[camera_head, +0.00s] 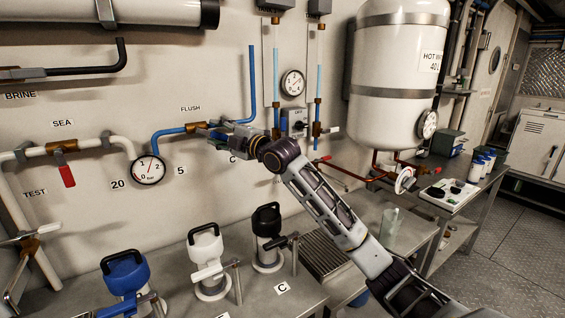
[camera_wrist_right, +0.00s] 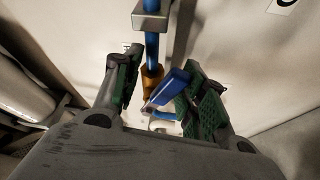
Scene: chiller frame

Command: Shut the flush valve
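The flush valve has a brass body (camera_head: 197,127) on the blue pipe below the FLUSH label on the wall. In the wrist view its brass part (camera_wrist_right: 152,78) and its blue lever (camera_wrist_right: 174,86) show between my fingers. The lever slants across the picture, at an angle to the pipe. My right gripper (camera_head: 222,137) is at the valve, just right of the brass body. In the wrist view the right gripper (camera_wrist_right: 163,90) has its green-padded fingers apart, with the lever nearer the right finger. I cannot tell whether they touch. My left gripper is not in view.
A pressure gauge (camera_head: 149,169) is left of the valve, beside the SEA valve's red lever (camera_head: 67,176). Another gauge (camera_head: 292,82) and upright pipes are to the right. Pump units with blue (camera_head: 124,272), white (camera_head: 205,243) and black (camera_head: 266,220) tops stand on the bench below.

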